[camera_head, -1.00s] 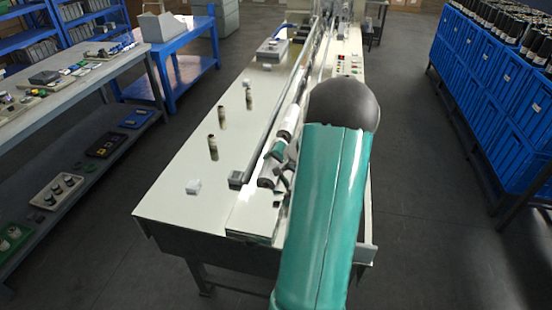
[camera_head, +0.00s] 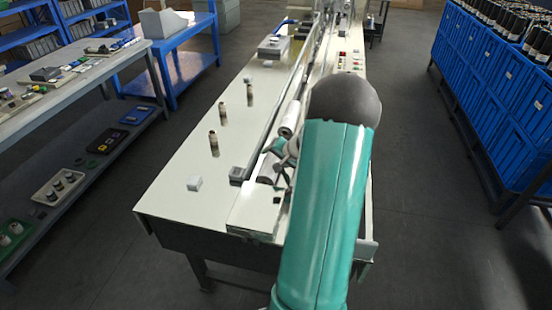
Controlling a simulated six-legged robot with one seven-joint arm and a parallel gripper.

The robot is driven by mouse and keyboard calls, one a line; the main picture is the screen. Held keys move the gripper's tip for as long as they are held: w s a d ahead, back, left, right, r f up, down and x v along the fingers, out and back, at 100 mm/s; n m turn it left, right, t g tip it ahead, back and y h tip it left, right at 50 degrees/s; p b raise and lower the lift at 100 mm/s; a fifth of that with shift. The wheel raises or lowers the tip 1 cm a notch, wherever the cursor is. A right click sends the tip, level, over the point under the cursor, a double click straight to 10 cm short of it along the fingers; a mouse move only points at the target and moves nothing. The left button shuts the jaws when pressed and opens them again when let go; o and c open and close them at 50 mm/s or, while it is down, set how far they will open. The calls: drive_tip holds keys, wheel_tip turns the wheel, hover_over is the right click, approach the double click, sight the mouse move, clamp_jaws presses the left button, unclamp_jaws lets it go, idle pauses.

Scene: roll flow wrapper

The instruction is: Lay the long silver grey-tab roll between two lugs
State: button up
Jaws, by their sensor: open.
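I cannot make out a grey tab on either, nor separate lugs in the channel (camera_head: 258,146). My gripper (camera_head: 284,182) is open with its dark fingers low over the near end of the wrapper. My teal arm hides much of the right side, and I cannot see anything between the fingers.
Several small dark-topped cylinders, one in front (camera_head: 214,143), stand upright on the pale table (camera_head: 165,195). A small white block (camera_head: 194,183) sits near its front left. A workbench (camera_head: 95,68) is at left, blue crates (camera_head: 495,110) at right. Dark floor lies between them.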

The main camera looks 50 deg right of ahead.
drive_tip(key=shift+s+d+f, duration=0.15)
drive_tip(key=shift+s+f, duration=0.3)
drive_tip(key=shift+s, duration=0.05)
drive_tip(key=shift+s+r, duration=0.25)
drive_tip(key=w+v, duration=0.1)
drive_tip(key=v, duration=1.2)
drive_tip(key=shift+r, duration=0.45)
drive_tip(key=shift+a, duration=0.25)
